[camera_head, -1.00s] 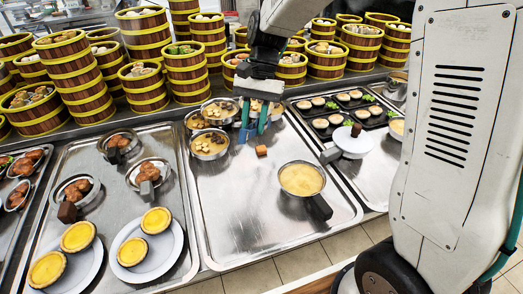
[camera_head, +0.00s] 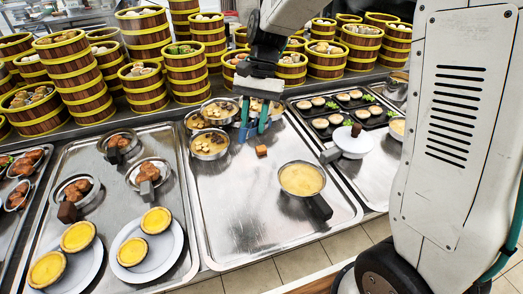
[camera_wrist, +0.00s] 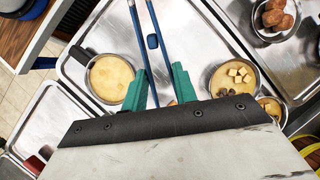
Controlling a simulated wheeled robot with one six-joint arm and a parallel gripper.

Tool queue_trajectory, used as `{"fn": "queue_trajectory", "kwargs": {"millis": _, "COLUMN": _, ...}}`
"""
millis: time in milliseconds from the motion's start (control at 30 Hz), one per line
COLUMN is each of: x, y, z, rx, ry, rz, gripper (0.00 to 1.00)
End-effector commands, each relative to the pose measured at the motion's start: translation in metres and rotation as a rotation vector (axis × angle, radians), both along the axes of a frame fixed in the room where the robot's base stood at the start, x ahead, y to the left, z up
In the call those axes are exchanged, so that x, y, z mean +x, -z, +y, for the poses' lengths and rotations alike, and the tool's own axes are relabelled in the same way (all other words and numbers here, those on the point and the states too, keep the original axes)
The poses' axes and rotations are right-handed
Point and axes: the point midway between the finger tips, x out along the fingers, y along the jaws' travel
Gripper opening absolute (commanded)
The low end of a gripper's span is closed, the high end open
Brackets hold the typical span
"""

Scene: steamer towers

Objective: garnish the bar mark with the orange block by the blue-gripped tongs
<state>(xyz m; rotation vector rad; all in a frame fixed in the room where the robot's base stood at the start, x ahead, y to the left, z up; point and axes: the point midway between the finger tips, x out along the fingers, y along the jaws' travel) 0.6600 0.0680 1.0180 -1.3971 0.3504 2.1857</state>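The small orange block (camera_head: 261,150) lies on the metal tray between the pots. In the wrist view only a sliver of orange (camera_wrist: 172,103) shows, beside my gripper. My gripper (camera_head: 254,122) is over the tray, just behind the block in the head view. Its teal fingers are apart, with the two blue arms of the blue-gripped tongs (camera_wrist: 166,48) between them; the fingers appear to press on the outer sides. The far ends of the tongs run out of the wrist view. I cannot make out the bar mark in either view.
A pot of yellow custard (camera_head: 302,180) stands right of the block, its handle pointing front right. A pot with pale cubes (camera_head: 209,145) stands to the left. Steamer towers (camera_head: 187,75) line the back. The front of the metal tray (camera_head: 250,225) is clear.

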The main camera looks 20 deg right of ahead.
Motion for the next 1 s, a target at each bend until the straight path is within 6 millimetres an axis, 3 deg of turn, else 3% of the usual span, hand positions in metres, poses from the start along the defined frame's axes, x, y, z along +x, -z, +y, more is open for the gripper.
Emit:
{"fn": "queue_trajectory", "kwargs": {"millis": 700, "x": 0.000, "y": -0.049, "z": 0.000, "rx": -0.001, "ry": 0.000, "rz": -0.001, "gripper": 0.26}}
{"fn": "queue_trajectory", "kwargs": {"millis": 1000, "x": 0.000, "y": -0.053, "z": 0.000, "rx": -0.001, "ry": 0.000, "rz": -0.001, "gripper": 0.26}}
